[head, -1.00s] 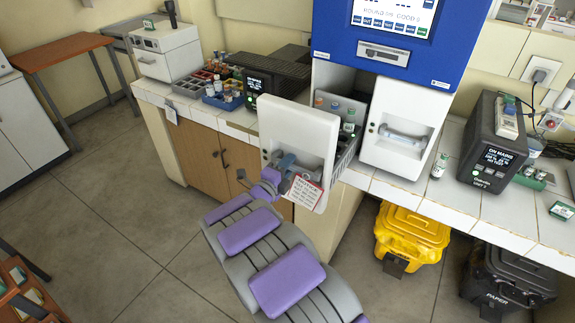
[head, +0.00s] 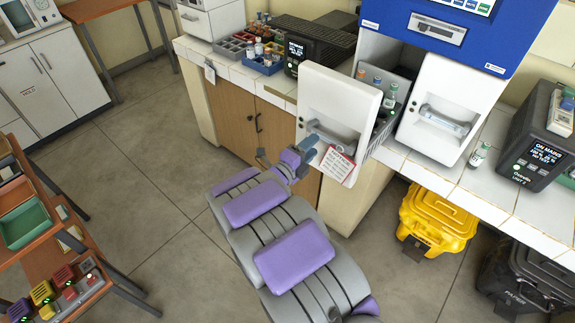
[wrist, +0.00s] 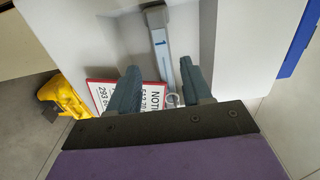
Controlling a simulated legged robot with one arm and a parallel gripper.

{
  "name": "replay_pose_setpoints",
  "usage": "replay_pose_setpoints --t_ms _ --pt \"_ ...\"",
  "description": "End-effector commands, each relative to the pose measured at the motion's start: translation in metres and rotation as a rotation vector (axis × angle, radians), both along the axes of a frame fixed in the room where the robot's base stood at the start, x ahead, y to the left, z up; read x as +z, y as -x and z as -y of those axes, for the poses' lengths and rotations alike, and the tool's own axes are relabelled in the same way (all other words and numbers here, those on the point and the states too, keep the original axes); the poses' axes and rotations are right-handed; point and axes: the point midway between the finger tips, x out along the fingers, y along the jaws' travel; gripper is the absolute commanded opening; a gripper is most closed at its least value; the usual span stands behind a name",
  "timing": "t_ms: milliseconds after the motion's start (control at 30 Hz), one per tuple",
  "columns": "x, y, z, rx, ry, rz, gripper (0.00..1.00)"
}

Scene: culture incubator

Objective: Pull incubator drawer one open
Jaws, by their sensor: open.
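Drawer one of the incubator stands pulled out, its white front (head: 338,88) well forward of the blue and white incubator (head: 420,42). Several bottles (head: 389,96) sit inside the drawer behind the front. Its grey bar handle (head: 330,134) is in a recess low on the front; in the wrist view the handle (wrist: 160,40) carries a "1". My gripper (head: 307,150) is just left of and below the handle. In the wrist view my gripper (wrist: 161,88) is open, its fingers apart, with the handle's near end close to the right finger. Contact is unclear.
A red-and-white notice (head: 337,165) hangs at the front's lower edge. The second drawer front (head: 440,95) is closed at the right. A yellow bin (head: 437,222) stands under the counter. A shelf (head: 75,262) is at left; the floor (head: 150,170) between is clear.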

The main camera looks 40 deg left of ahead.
Motion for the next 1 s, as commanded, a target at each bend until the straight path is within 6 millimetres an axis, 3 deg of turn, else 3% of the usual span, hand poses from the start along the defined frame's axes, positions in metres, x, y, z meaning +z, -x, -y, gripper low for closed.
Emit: replay_pose_setpoints --t_ms 300,500,700,1000 --pt "0.000 0.065 -0.007 0.003 0.001 -0.003 0.49" --pt "0.000 0.093 -0.008 0.000 0.000 -0.001 0.49" --pt "-0.001 0.106 -0.009 -0.002 0.000 -0.002 0.49" --pt "-0.001 0.108 -0.008 -0.003 0.000 -0.002 0.49"
